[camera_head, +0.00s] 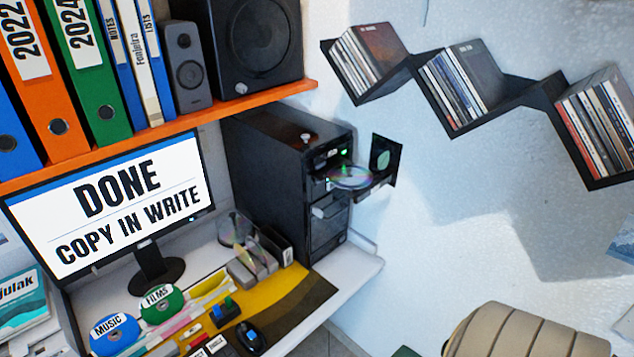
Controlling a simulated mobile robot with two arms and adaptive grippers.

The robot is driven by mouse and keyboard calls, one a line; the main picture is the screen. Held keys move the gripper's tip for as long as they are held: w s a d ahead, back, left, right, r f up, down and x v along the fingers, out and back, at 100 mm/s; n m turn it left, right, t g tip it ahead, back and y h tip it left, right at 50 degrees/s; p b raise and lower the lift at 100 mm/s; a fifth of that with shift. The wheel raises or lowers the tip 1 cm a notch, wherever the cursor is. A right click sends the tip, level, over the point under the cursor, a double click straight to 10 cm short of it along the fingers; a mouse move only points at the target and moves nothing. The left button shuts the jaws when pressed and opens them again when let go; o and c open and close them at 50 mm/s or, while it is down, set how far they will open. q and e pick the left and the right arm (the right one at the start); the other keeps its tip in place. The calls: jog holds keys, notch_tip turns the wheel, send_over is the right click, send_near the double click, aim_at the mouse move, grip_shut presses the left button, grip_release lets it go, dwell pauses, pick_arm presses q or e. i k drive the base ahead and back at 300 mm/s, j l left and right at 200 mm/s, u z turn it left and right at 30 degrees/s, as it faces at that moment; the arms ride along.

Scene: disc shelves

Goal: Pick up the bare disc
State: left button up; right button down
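A bare, shiny disc (350,178) lies on the slid-out tray (377,188) of the black computer tower (275,150), which stands on the desk right of the monitor. Green lights show beside the tray. A blue disc marked MUSIC (113,334) and a green disc marked FILMS (161,304) lie at the front left of the desk. Neither of my grippers shows in the head view.
The monitor (110,205) reads DONE, COPY IN WRITE. An orange shelf (265,98) with binders and speakers hangs above. A zigzag black wall shelf (525,95) holds disc cases at the upper right. A beige ribbed shape (525,335) fills the lower right; I cannot tell what it is.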

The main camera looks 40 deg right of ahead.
aim_at(362, 177)
jog(key=i+j+z, duration=0.1)
jog(key=j+z, duration=0.55)
jog(key=z, duration=0.15)
jog(key=j+z, duration=0.35)
jog(key=i, duration=0.05)
